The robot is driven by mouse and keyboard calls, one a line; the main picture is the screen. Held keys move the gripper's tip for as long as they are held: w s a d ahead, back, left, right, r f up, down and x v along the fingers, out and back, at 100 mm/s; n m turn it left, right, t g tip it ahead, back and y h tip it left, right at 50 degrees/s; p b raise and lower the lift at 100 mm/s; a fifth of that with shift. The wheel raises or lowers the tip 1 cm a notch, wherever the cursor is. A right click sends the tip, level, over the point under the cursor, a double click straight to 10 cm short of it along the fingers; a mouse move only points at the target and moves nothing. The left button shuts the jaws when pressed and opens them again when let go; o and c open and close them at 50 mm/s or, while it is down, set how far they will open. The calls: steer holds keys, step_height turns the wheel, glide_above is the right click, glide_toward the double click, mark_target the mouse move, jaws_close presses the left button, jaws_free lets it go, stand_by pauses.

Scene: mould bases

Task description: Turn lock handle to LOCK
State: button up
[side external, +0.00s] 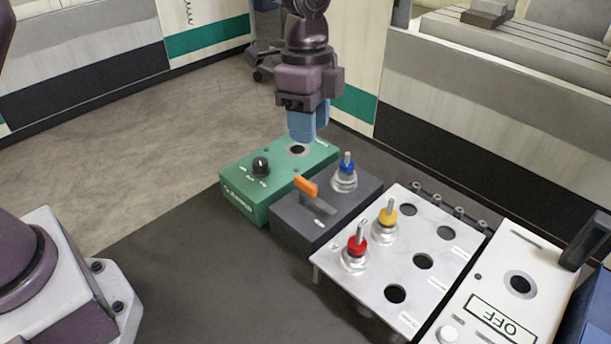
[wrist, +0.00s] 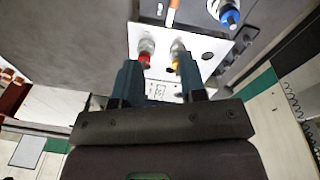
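The lock handle (side external: 307,188) is an orange-tipped lever on top of a dark grey box (side external: 289,233). Part of its orange shows at the top edge of the wrist view (wrist: 173,12). The labels beside it are too small to read. My gripper (side external: 304,138) has blue fingers pointing down. It is above the back part of the green box, up and behind the lever, and not touching it. In the wrist view my gripper (wrist: 161,75) has its fingers apart with nothing held between them.
The green box (side external: 243,198) with a black knob (side external: 261,166) stands left of the grey box. A blue-capped connector (side external: 346,165) rises behind the lever. Right is a white panel (side external: 420,222) with red (side external: 357,246) and yellow (side external: 388,216) connectors. The dark table in front (side external: 220,290) is clear.

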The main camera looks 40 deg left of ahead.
mark_target(305, 181)
steer(key=f+m, duration=0.1)
steer(key=f, duration=0.3)
steer(key=a+f+m, duration=0.1)
steer(key=f, duration=0.3)
steer(key=w+a+f+m+y, duration=0.1)
steer(key=f, duration=0.4)
steer(key=shift+f+m+t, duration=0.1)
steer(key=shift+m+t, duration=0.2)
steer(key=shift+m, duration=0.1)
jaws_close()
